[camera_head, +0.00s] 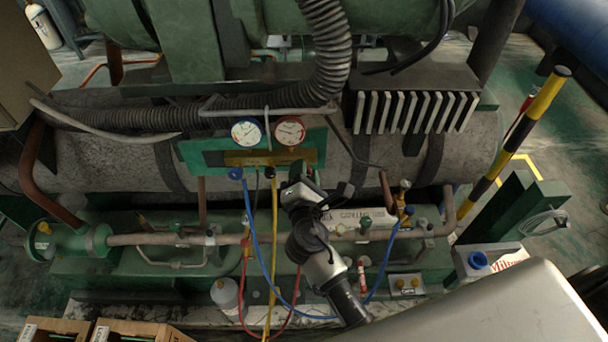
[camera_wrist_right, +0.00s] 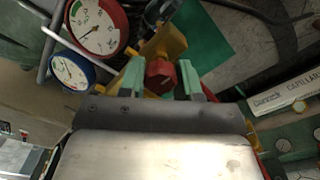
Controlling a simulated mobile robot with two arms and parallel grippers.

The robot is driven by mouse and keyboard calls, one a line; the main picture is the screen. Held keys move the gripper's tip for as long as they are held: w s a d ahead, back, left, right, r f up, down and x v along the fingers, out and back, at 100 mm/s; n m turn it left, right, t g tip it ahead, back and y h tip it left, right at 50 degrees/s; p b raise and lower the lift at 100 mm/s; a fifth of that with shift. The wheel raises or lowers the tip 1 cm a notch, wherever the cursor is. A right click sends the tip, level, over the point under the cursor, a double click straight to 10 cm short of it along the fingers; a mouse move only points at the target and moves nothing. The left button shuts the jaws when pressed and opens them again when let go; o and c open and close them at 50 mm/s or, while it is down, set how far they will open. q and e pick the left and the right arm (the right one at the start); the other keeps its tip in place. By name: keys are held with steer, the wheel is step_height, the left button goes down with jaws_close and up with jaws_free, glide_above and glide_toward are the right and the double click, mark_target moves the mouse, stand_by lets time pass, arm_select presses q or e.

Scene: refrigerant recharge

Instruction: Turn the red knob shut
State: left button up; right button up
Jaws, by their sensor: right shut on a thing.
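The red knob (camera_wrist_right: 160,76) sits on the end of the brass-yellow manifold (camera_wrist_right: 168,42), below the red-rimmed gauge (camera_wrist_right: 98,25) in the right wrist view. My right gripper (camera_wrist_right: 161,88) has its two green-tipped fingers on either side of the knob and is shut on it. In the head view my right gripper (camera_head: 297,174) is at the right end of the manifold (camera_head: 245,158) and hides the knob. The red-rimmed gauge (camera_head: 290,131) and the blue-rimmed gauge (camera_head: 247,132) stand above the manifold. My left gripper is not in view.
A blue hose (camera_head: 258,245), a yellow hose (camera_head: 273,220) and a red hose hang below the manifold, close around my right arm. A ribbed black hose (camera_head: 328,50) runs above.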

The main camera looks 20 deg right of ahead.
steer(key=o, duration=0.9)
steer(key=b+v, duration=0.3)
steer(key=v, duration=0.8)
steer(key=shift+w, duration=0.1)
